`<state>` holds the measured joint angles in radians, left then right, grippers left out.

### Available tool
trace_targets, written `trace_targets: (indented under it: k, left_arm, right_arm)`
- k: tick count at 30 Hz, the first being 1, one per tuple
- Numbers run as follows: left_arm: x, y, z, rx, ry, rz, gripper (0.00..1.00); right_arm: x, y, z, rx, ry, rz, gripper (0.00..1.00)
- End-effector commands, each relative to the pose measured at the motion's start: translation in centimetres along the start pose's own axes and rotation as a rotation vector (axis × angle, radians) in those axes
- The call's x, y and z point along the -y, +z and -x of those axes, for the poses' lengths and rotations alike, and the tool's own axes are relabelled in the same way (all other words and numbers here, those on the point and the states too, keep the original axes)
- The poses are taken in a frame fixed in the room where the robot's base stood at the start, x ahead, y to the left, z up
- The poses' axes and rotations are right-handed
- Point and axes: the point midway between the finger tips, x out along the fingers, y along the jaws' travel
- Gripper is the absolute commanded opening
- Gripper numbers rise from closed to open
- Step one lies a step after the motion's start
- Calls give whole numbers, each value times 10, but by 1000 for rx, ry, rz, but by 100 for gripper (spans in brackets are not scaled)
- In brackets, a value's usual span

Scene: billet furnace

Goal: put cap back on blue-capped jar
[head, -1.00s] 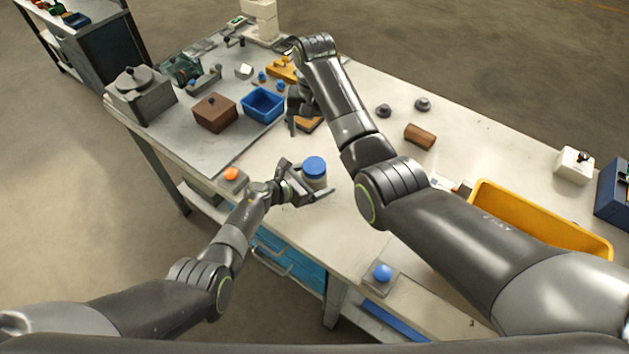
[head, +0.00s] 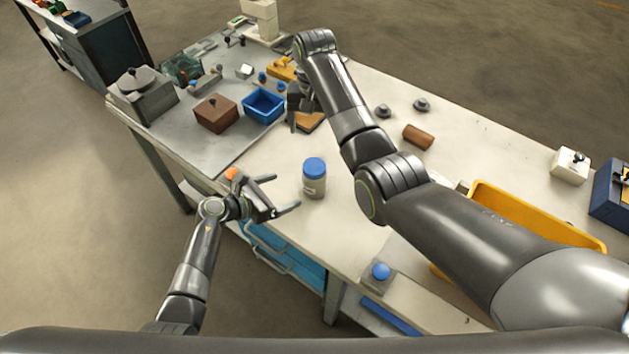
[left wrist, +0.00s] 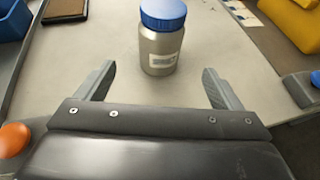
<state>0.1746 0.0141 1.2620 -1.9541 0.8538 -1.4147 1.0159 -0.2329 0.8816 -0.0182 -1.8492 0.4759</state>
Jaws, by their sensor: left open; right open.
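The blue-capped jar (head: 314,183) stands upright on the workbench, a grey body with a white label. Its blue cap (head: 314,167) sits on top of the jar. In the left wrist view the jar (left wrist: 161,48) is ahead of the fingers, with the cap (left wrist: 163,12) cut by the top edge. My left gripper (head: 286,194) is open and empty, just left of the jar and apart from it; its fingers (left wrist: 160,86) point toward the jar. My right gripper (head: 299,112) is over the bench near the blue bin, partly hidden by its own arm.
A blue bin (head: 263,119) and a brown lidded box (head: 215,125) stand at the back left. An orange button (head: 232,174) is beside my left gripper. A blue button (head: 381,271) is at the front edge. A yellow bin (head: 540,208) is at right. Bench around the jar is clear.

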Motion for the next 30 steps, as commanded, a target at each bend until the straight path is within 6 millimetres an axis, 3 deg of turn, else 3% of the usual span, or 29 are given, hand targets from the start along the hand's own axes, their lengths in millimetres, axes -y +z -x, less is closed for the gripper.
trace_targets:
  k: [6,12,30]
  left_arm:
    - [0,-2,31,-1,1,-1,88]
    - [0,-1,46,-1,-1,1,88]
    - [0,0,49,0,-1,0,88]
  right_arm:
    - [0,0,-6,0,0,0,82]
    - [0,0,-8,0,0,0,82]
    - [0,0,-8,0,0,0,82]
